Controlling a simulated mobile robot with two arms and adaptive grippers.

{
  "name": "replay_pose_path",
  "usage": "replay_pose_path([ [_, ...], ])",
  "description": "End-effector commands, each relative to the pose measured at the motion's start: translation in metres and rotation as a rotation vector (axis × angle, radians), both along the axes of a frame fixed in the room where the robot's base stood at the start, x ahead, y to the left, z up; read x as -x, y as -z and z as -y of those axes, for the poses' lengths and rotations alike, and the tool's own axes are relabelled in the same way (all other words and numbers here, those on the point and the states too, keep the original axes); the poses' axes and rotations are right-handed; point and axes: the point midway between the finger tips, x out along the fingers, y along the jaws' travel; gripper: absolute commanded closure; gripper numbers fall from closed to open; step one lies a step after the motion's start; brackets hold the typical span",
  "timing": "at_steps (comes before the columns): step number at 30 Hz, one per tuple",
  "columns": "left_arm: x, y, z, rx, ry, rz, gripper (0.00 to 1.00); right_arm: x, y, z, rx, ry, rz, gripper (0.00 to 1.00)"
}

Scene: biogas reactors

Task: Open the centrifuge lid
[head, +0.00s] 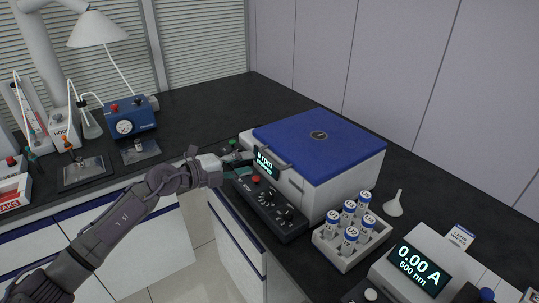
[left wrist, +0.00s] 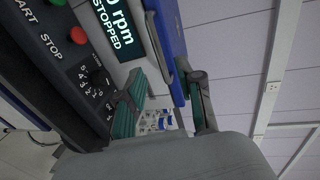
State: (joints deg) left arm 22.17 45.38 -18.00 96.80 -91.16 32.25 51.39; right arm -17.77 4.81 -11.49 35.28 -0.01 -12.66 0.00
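The centrifuge (head: 300,188) is a white box with a flat blue lid (head: 325,140), which lies shut on top. A grey handle (head: 270,157) sits at the lid's front edge; it also shows in the left wrist view (left wrist: 158,47). The display (left wrist: 115,22) reads 0 rpm, STOPPED. My left gripper (head: 246,164) is at the centrifuge's front, by the display and handle. In the left wrist view its green-padded fingers (left wrist: 168,98) are apart, with the lid's front edge and handle beyond and between them. Whether they touch the handle I cannot tell. My right gripper is not in view.
A black control panel (head: 267,207) with red and green buttons lies just below my left gripper. A rack (head: 346,243) of capped tubes, a funnel (head: 394,204) and a photometer (head: 420,268) stand to the right. The dark bench (head: 205,115) behind is clear.

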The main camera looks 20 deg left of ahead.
Motion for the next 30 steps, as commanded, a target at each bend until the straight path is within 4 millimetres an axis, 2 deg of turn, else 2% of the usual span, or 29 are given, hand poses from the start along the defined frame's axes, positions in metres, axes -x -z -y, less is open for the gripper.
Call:
replay_pose_path([
  [1,-0.01,-0.001,0.008,0.006,0.0,0.001,0.63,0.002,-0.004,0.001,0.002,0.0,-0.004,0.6],
  [6,-0.037,0.007,0.029,0.006,0.0,0.002,0.63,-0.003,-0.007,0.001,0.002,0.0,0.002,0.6],
  [12,-0.058,0.014,0.044,0.003,-0.001,0.001,0.63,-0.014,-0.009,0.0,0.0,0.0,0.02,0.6],
  [25,-0.064,0.017,0.05,0.0,0.0,0.001,0.63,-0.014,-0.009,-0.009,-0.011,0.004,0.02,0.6],
  [30,-0.064,0.017,0.05,0.0,-0.001,0.001,0.92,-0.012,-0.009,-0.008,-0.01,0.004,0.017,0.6],
])
